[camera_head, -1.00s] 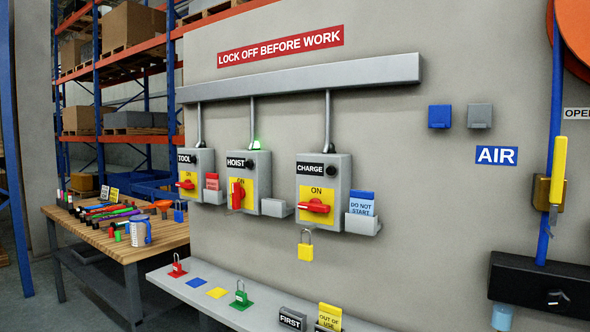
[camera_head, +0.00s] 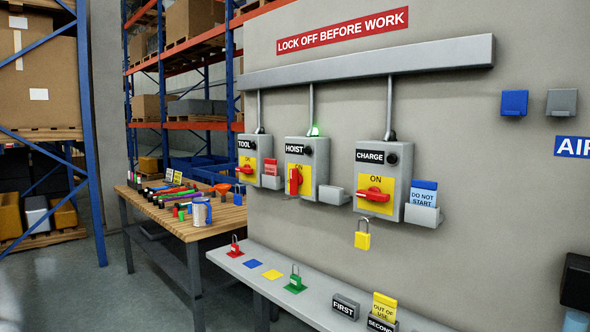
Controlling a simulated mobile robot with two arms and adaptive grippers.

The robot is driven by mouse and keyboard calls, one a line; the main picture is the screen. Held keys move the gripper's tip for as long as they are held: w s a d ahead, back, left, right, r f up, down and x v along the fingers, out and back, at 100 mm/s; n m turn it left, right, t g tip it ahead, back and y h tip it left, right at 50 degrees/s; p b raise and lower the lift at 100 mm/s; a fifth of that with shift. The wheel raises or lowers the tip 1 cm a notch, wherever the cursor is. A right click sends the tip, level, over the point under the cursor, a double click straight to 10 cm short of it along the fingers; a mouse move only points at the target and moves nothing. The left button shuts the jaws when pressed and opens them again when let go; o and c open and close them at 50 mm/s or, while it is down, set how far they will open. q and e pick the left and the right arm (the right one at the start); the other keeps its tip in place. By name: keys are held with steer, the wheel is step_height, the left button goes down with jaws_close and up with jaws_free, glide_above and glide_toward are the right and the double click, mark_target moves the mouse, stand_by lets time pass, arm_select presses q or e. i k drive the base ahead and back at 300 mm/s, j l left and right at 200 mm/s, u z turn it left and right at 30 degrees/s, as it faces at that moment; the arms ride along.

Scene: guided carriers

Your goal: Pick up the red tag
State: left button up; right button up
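The red tag (camera_head: 271,167) stands upright in a small grey holder (camera_head: 271,182) on the wall. The holder is on the right side of the grey TOOL switch box (camera_head: 254,155), which has a red handle on a yellow plate. The tag's lower part is hidden in the holder, and its print is too small to read.
The HOIST box (camera_head: 307,165) and CHARGE box (camera_head: 383,177) are to the right, with a blue-topped tag (camera_head: 424,194) beside CHARGE. A shelf (camera_head: 237,262) with padlocks runs below. A cluttered wooden workbench (camera_head: 222,220) stands left. Floor at left is clear.

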mark_target(270, 167)
steer(key=i+j+z, duration=0.25)
steer(key=i+j, duration=0.5)
